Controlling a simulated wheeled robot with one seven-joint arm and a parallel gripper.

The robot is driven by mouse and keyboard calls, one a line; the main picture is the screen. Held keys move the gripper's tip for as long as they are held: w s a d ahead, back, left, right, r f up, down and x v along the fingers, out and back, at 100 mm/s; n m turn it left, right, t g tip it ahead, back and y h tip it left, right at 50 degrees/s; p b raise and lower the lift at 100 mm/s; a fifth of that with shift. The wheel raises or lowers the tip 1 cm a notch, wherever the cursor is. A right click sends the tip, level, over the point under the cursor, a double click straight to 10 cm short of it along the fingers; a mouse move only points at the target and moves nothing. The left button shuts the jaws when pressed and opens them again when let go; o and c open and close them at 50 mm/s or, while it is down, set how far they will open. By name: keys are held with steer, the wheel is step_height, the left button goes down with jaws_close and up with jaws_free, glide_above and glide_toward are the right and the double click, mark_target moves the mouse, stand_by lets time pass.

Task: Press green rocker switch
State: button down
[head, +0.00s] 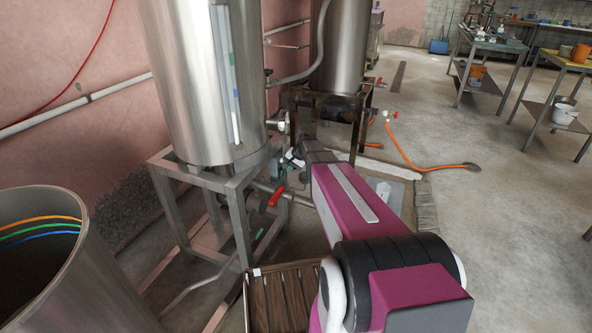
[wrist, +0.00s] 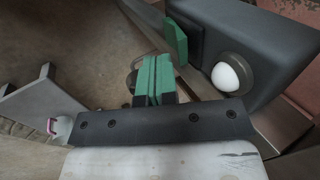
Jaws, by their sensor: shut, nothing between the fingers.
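The green rocker switch (wrist: 176,42) stands out from a dark frame on the side of a grey box in the wrist view. A white round knob or lamp (wrist: 227,77) is on the same box, to the right of the switch. My gripper (wrist: 156,62) is shut and empty, its two green fingers pressed together. Its tips appear just left of and below the switch in the picture; I cannot tell whether they touch it. In the head view my arm largely hides the gripper, and I cannot make out the switch.
A tall steel tank (head: 185,80) stands on a grey metal frame (head: 240,215). A red-handled valve (head: 276,196) sits near my forearm. An open steel vessel (head: 85,285) is at the lower left and a wooden slatted crate (head: 285,300) below. Open floor (head: 520,210) lies to the right.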

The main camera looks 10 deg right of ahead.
steer(key=shift+w+a, duration=0.15)
steer(key=shift+a, duration=0.05)
steer(key=shift+w+a+r, duration=0.25)
steer(key=shift+a, duration=0.2)
steer(key=shift+r, duration=0.8)
